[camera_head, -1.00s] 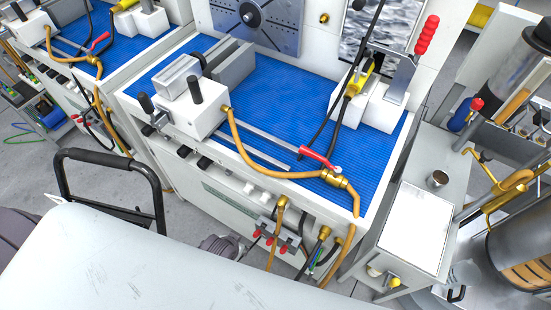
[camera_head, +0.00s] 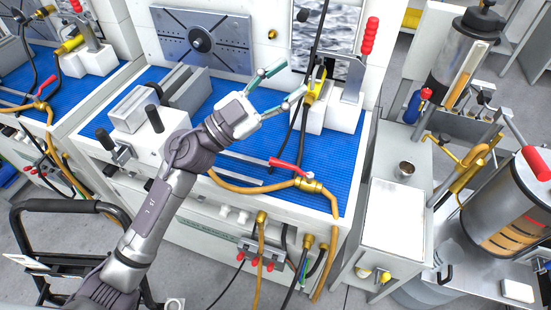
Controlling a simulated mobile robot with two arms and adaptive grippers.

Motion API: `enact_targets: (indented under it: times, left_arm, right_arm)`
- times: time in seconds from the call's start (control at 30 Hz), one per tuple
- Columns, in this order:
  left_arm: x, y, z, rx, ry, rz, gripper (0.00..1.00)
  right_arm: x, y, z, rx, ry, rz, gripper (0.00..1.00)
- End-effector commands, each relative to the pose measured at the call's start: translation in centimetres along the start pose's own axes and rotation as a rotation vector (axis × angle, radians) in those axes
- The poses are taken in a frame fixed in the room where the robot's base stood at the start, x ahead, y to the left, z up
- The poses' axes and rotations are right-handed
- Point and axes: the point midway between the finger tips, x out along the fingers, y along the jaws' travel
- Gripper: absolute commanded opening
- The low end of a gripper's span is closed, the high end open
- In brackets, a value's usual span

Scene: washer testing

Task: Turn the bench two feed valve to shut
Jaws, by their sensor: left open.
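On the nearer bench, a feed valve has a red lever (camera_head: 288,165) on a brass body (camera_head: 309,185) at the front right of the blue mat. Its lever points left, roughly along the tan hose. The neighbouring bench at left has a similar valve with a red lever (camera_head: 46,84). I see no label telling which bench is two. My left gripper (camera_head: 291,78) is open and empty, above the back of the nearer bench, beyond the red lever and near the yellow connector (camera_head: 315,88). My right gripper is not in view.
A grey vise (camera_head: 160,98) stands on the mat at left. A white block with a tall red-handled lever (camera_head: 369,36) stands at right. Tan hoses (camera_head: 248,187) run along the front edge. A white side table (camera_head: 392,219) stands right.

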Motion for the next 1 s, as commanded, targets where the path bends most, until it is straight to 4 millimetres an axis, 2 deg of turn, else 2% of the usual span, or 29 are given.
enact_targets:
  times: [0.03, 0.1, 0.2, 0.3, 0.4, 0.5, 0.67, 0.87, 1.0]
  left_arm:
    - [1.1, 1.7, -0.4, 0.028, 0.005, 0.163, 0.49]
    - [1.5, 4.5, 0.2, 0.05, -0.043, 0.4, 0.49]
    - [0.2, 6.9, 2.6, 0.073, -0.217, 0.708, 0.49]
    - [-2.6, 6.7, 5.7, 0.085, -0.484, 0.935, 0.49]
    - [-5.7, 4.5, 7.8, 0.086, -0.768, 1.056, 0.49]
    - [-8.2, 2.2, 8.8, 0.079, -0.996, 1.097, 0.49]
    - [-10.1, 0.3, 9.2, 0.069, -1.17, 1.103, 0.49]
    - [-10.4, 1.6, 10.7, 0.062, -1.183, 1.107, 0.49]
    - [-10.4, 3.5, 12.9, 0.06, -1.18, 1.108, 0.49]
  right_arm:
    - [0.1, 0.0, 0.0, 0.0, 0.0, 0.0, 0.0]
    - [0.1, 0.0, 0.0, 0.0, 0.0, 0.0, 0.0]
    - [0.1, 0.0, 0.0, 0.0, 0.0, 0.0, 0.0]
    - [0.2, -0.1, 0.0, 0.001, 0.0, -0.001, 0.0]
    - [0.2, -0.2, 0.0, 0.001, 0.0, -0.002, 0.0]
    - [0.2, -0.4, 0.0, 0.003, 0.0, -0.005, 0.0]
    - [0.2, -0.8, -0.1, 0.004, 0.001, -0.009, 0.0]
    - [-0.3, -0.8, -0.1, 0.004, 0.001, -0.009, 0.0]
    - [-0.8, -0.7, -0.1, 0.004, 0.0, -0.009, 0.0]
